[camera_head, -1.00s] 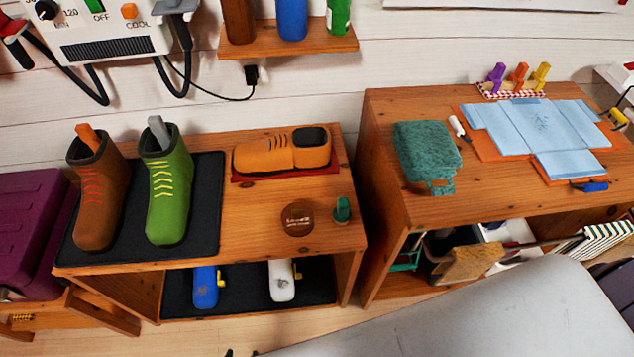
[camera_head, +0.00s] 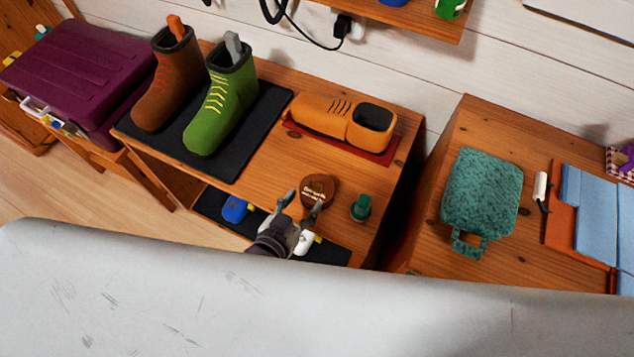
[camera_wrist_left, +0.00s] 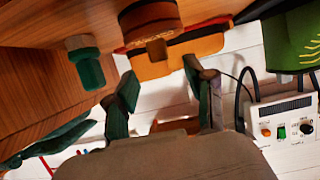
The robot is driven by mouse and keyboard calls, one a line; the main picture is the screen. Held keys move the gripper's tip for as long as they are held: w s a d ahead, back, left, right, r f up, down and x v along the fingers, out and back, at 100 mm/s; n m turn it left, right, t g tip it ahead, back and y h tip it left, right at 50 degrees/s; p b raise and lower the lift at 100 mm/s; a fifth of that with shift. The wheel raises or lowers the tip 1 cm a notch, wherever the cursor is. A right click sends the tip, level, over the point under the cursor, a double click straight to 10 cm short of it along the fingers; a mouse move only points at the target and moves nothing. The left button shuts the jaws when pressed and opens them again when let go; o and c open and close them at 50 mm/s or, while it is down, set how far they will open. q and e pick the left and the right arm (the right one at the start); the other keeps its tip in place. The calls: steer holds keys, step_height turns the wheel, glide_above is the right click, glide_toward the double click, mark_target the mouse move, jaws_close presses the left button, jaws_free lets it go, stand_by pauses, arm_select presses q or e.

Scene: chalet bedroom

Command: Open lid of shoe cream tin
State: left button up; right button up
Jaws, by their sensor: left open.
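The shoe cream tin (camera_head: 318,187) is a round brown tin with pale lettering, lying closed near the front edge of the shoe bench. What looks like its dark brown side shows at the top of the left wrist view (camera_wrist_left: 150,16). My left gripper (camera_head: 302,204) is open and empty at the bench's front edge, just in front of the tin. One finger is near its left side, the other before its front; I cannot tell whether they touch it. Both fingers also show in the left wrist view (camera_wrist_left: 165,82). My right gripper is not in view.
A green-topped small object (camera_head: 361,207) stands just right of the tin. An orange shoe (camera_head: 345,124) lies on a red mat behind. Brown (camera_head: 166,80) and green (camera_head: 222,105) boots stand on a black mat at left. A gap separates the bench from the right table (camera_head: 450,132).

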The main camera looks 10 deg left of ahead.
mark_target(315, 188)
arm_select(q)
steer(key=x, duration=0.7)
steer(key=shift+w+d+f, duration=0.1)
steer(key=shift+w+d, duration=0.05)
jaws_close()
